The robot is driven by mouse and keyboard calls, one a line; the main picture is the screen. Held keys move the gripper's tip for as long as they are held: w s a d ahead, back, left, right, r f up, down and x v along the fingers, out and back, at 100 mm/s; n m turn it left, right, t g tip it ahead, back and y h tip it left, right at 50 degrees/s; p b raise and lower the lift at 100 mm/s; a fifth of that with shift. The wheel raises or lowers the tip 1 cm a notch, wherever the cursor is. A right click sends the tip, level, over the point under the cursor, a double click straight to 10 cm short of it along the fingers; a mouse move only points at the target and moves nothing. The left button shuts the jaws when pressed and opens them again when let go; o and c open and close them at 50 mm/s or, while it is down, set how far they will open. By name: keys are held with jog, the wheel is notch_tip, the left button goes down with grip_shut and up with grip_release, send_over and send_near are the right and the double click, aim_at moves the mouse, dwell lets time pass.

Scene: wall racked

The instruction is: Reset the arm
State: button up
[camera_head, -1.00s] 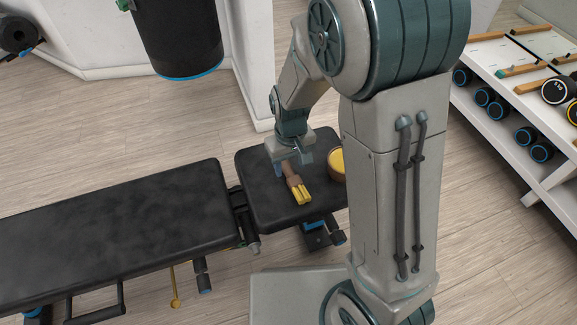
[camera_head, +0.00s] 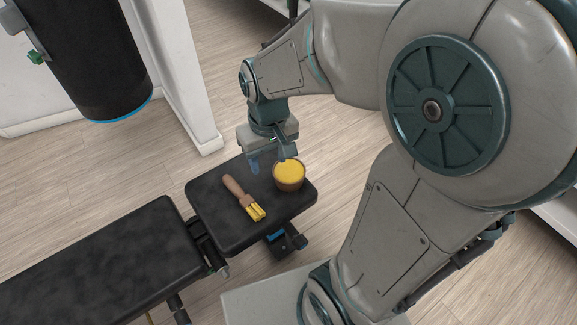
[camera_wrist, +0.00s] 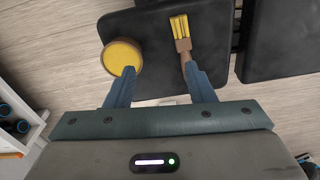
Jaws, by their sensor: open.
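My gripper (camera_head: 268,163) is open and empty above the black seat pad of the bench. In the wrist view my gripper (camera_wrist: 160,92) shows its two blue fingers spread apart. A brush (camera_head: 243,198) with a brown handle and yellow bristles lies on the pad, apart from the fingers in the head view. The brush also shows in the wrist view (camera_wrist: 181,35), its handle end partly behind the right finger. A brown bowl with yellow contents (camera_head: 289,176) stands on the pad to the right of the brush. The bowl shows in the wrist view (camera_wrist: 121,58) near the left finger.
The bench's square seat pad (camera_head: 213,202) bears the brush and the bowl. Its long pad (camera_head: 100,262) extends to the lower left. A black punching bag (camera_head: 95,60) hangs at the upper left. A white rack with dumbbells (camera_wrist: 20,125) stands left in the wrist view.

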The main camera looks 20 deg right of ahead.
jog(key=s+d+r+m, duration=0.2)
jog(key=s+d, duration=0.2)
jog(key=s, duration=0.2)
notch_tip(320, 180, up, 33)
jog(key=t+p, duration=0.2)
jog(key=p, duration=2.7)
jog(key=shift+s+d+f, duration=0.15)
jog(key=shift+s+d, duration=0.1)
jog(key=shift+s, duration=0.05)
jog(key=shift+c, duration=0.3)
jog(key=shift+c, duration=1.1)
jog(key=shift+a, duration=0.15)
